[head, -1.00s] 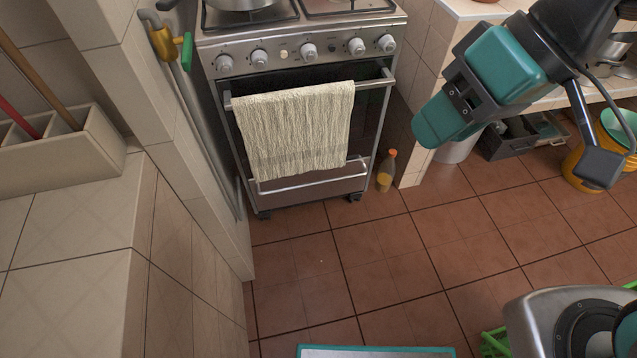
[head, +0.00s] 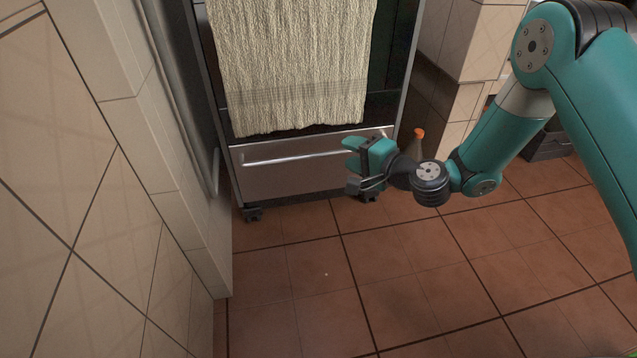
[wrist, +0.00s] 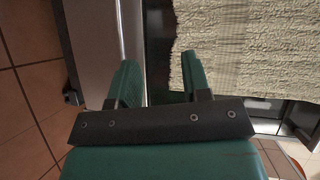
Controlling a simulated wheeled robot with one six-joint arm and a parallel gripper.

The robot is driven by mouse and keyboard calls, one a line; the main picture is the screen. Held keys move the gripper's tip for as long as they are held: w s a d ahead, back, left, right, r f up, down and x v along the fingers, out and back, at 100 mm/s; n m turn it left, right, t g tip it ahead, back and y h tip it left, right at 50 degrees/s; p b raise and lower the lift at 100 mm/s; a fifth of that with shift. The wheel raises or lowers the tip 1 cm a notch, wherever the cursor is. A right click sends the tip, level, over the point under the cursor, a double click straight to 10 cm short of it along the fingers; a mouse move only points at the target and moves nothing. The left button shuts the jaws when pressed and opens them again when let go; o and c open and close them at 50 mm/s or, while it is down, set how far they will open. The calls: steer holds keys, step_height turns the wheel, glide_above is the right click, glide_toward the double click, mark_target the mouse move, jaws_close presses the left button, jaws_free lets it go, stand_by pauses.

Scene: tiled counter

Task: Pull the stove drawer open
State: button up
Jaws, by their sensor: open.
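The stove drawer (head: 285,178) is a metal front at the bottom of the stove, below the hanging towel. It looks shut. Its long bar handle (head: 300,155) runs across its upper part. My gripper (head: 350,165) is in front of the drawer's right end, near the right end of the handle. In the wrist view my gripper's two fingers (wrist: 160,80) are open and spread apart. I cannot tell whether a finger touches the handle.
A cream towel (head: 290,65) hangs over the oven door above the drawer. A bottle with an orange cap (head: 419,135) stands right of the stove, partly hidden by my arm. A tiled wall (head: 120,150) lies to the left. The floor (head: 320,280) in front is clear.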

mark_target(321, 157)
step_height(321, 157, down, 10)
steer(key=w+d+m+t+h+b, duration=0.2)
steer(key=m+b, duration=0.1)
steer(key=b+x, duration=0.5)
steer(key=x, duration=1)
steer(key=shift+a+b, duration=0.35)
steer(key=shift+w+a, duration=0.4)
steer(key=shift+w, duration=0.1)
jaws_close()
